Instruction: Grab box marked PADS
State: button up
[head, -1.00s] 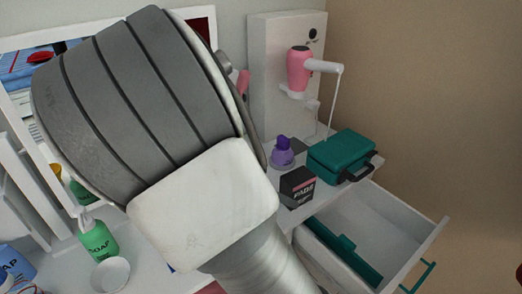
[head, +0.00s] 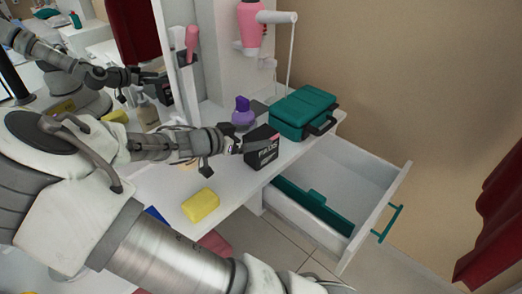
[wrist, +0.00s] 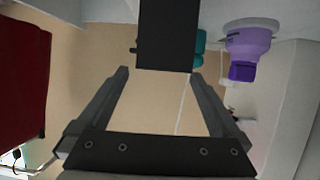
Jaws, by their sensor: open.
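The black box marked PADS (head: 262,150) stands upright on the white counter, near its front edge. In the wrist view its dark side (wrist: 168,35) shows at the top, just beyond and between the fingertips. My gripper (head: 235,144) is open and points at the box from the left. Its two fingers (wrist: 159,76) spread wider than the box's visible side. In the head view the fingertips are at or very near the box's left side; I cannot tell whether they touch it.
A purple bottle (head: 243,112) and a teal case (head: 303,111) stand behind the box. A yellow sponge (head: 201,206) lies on the counter (head: 240,186). An open drawer (head: 377,188) juts out right of the box. A pink hair dryer (head: 250,27) hangs behind. A mirror is at left.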

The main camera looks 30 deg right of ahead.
aim_at(268, 134)
jog(key=x, duration=0.2)
jog(key=b+x, duration=0.1)
jog(key=x, duration=0.4)
jog(key=shift+w+f, duration=0.15)
jog(key=shift+f, duration=0.2)
jog(key=c, duration=1.4)
